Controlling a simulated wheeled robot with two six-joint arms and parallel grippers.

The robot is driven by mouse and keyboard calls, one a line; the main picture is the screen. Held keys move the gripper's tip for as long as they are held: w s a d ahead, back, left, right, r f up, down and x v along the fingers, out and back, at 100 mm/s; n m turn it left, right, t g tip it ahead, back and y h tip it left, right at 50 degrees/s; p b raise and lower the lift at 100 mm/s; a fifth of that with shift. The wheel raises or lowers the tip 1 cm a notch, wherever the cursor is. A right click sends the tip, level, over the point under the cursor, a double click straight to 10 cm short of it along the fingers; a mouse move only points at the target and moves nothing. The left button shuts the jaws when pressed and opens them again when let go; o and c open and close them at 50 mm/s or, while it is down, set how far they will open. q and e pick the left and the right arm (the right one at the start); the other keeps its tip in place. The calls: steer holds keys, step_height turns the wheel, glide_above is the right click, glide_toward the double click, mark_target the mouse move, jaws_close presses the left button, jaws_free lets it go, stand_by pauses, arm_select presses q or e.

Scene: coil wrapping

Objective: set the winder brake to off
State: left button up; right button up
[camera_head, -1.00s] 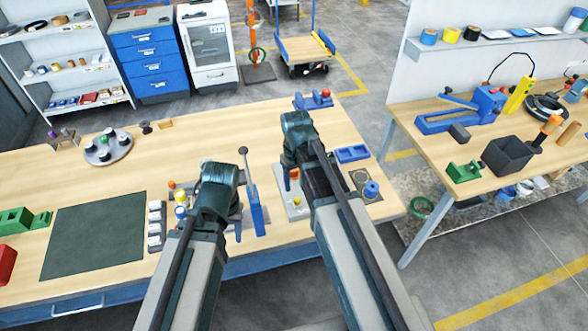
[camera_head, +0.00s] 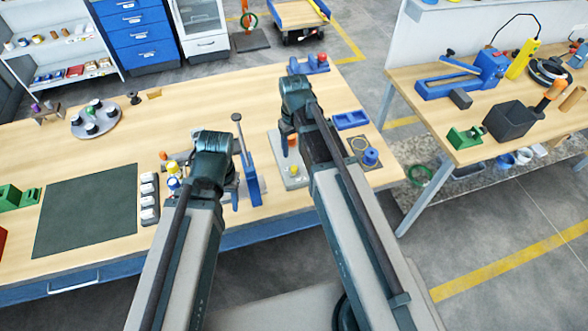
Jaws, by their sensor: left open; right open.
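A blue upright part (camera_head: 251,172) stands near the bench's front edge, with a thin grey lever rising from it to a dark round knob (camera_head: 236,117). It may be the winder with its brake; I cannot tell for sure. My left gripper (camera_head: 230,192) is just left of it, open, mostly hidden under its own wrist. My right gripper (camera_head: 286,142) is open and points down over a pale plate (camera_head: 292,182) with an orange knob (camera_head: 292,141) and a yellow knob (camera_head: 294,170). The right arm partly covers this plate. Neither gripper visibly holds anything.
Small coloured knobs (camera_head: 173,184) and a row of grey blocks (camera_head: 149,199) lie left of my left arm, beside a dark green mat (camera_head: 88,212). A blue tray (camera_head: 351,120) and a blue spool (camera_head: 371,157) lie to the right.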

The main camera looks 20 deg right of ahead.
mark_target(294, 167)
step_height(294, 167, down, 9)
steer(key=b, duration=0.8)
jaws_close()
stand_by(1.1)
